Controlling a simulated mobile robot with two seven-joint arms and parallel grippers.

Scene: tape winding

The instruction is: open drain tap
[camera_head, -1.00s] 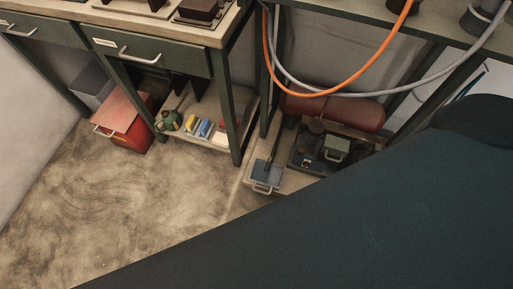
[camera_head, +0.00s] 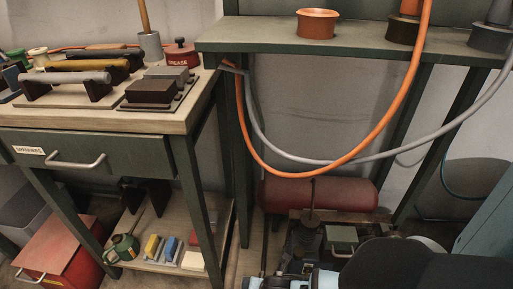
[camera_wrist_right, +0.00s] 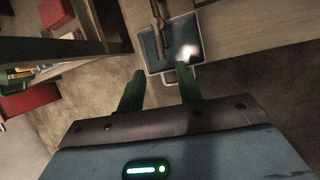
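No drain tap can be made out. A red horizontal tank (camera_head: 320,194) lies low under the right bench in the head view, with dark machinery (camera_head: 308,240) in front of it. My right gripper (camera_wrist_right: 160,84) is open and empty in the right wrist view, its two green fingers apart. Ahead of its fingertips lies a blue-grey plate (camera_wrist_right: 156,52) with a pale handle along its near edge and a dark rod above it. I cannot tell whether the fingers touch the handle. In the head view my right arm covers the lower right. My left gripper is not in view.
Orange (camera_head: 352,148) and grey (camera_head: 340,161) hoses hang in loops before the tank. The left workbench (camera_head: 95,160) has a drawer and a lower shelf with small items. A red box (camera_head: 58,248) stands on the floor at left. Bare floor (camera_wrist_right: 90,108) shows beneath my right gripper.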

